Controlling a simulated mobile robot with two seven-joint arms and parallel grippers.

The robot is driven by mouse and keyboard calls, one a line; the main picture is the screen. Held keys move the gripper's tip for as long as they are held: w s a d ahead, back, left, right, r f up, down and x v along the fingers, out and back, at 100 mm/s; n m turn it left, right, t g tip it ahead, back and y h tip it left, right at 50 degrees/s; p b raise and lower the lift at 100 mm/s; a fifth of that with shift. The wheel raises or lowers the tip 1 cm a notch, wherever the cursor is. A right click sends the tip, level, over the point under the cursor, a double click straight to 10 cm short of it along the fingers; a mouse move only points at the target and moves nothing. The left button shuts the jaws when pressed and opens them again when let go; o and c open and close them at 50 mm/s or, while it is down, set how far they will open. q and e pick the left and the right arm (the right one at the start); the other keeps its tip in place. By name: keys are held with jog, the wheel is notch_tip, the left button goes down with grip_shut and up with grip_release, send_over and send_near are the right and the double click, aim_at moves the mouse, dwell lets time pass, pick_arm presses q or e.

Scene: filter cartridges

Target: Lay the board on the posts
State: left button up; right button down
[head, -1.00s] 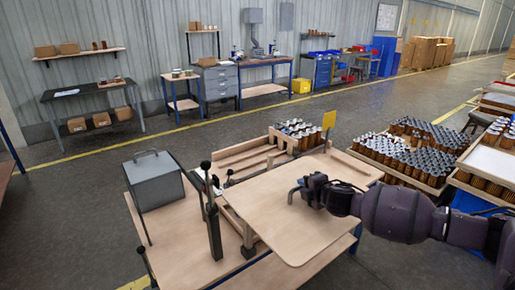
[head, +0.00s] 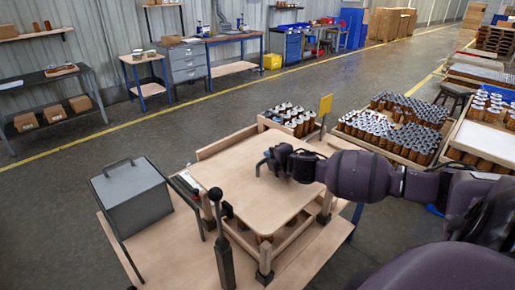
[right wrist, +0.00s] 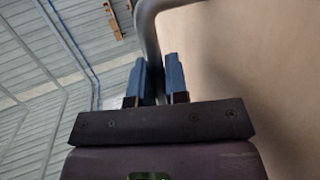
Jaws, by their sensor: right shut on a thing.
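The board (head: 240,195) is a pale wooden sheet with rounded corners. It lies flat, or nearly so, over the wooden frame on the workbench. Corner posts show at its near corner (head: 265,268) and right corner (head: 325,207); the others are hidden or unclear. I cannot tell whether the board touches them all. My left gripper is out of view.
A grey metal box (head: 132,200) stands left on the workbench (head: 180,262). An upright dark lever (head: 222,245) stands close before the board. A yellow sign (head: 325,104) and crates of cartridges (head: 395,130) are behind and to the right.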

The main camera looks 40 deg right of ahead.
jog(key=shift+w+r, duration=0.1)
jog(key=shift+w, duration=0.35)
jog(key=shift+s+f, duration=0.15)
jog(key=shift+f, duration=1.15)
jog(key=shift+f+b, duration=0.65)
jog(key=shift+f, duration=0.8)
pick_arm(q)
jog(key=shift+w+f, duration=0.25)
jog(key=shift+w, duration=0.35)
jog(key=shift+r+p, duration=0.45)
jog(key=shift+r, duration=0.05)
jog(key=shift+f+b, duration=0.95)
jog(key=shift+b, duration=0.05)
pick_arm(e)
jog(key=shift+f, duration=1.7)
